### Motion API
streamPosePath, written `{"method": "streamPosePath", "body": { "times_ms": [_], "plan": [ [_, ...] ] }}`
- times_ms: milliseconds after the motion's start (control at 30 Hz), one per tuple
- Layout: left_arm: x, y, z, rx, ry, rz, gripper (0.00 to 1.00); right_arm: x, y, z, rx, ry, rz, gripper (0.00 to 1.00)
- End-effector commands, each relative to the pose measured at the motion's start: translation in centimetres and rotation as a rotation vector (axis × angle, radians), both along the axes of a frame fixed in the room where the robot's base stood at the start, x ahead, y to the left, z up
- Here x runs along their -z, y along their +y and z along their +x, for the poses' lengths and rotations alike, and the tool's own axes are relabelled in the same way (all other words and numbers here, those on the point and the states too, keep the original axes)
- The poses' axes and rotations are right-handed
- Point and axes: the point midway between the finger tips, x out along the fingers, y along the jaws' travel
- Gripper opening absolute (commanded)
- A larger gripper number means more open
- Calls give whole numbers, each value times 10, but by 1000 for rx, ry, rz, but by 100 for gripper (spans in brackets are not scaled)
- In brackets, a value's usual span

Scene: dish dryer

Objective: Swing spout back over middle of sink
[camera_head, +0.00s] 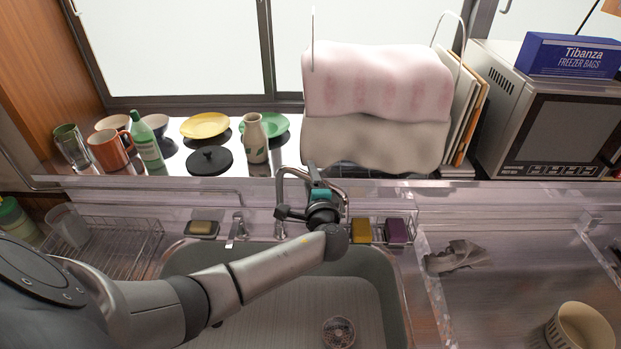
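The chrome faucet spout (283,178) rises at the back edge of the grey sink (378,275) and arcs over to the right. My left arm reaches in from the left across the sink. My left gripper (318,188) is at the spout's arc, overlapping it in the view. The wrist hides part of the spout. The fingers are too small and covered to tell whether they are open or shut, or touching the pipe. My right gripper is not in view.
The sink drain (338,332) shows at the bottom. Yellow (361,230) and purple (396,231) sponges sit in a wire holder right of the gripper. The shelf behind holds a vase (255,138), a black lid (209,160) and cloths on a rack (375,85). A wire basket (105,248) stands left.

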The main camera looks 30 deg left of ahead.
Motion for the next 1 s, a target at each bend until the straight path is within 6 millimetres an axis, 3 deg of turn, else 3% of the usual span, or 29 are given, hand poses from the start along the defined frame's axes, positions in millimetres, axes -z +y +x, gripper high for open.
{"method": "streamPosePath", "body": {
  "times_ms": [67, 500, 1000],
  "plan": [
    [0, 0, 0, 0, 0, 0, 47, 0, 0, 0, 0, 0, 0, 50],
    [0, 0, 0, 0, 1, 1, 0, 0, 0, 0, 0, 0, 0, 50],
    [0, 0, 0, 0, 1, 0, 0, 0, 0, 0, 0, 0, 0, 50]
  ]
}}
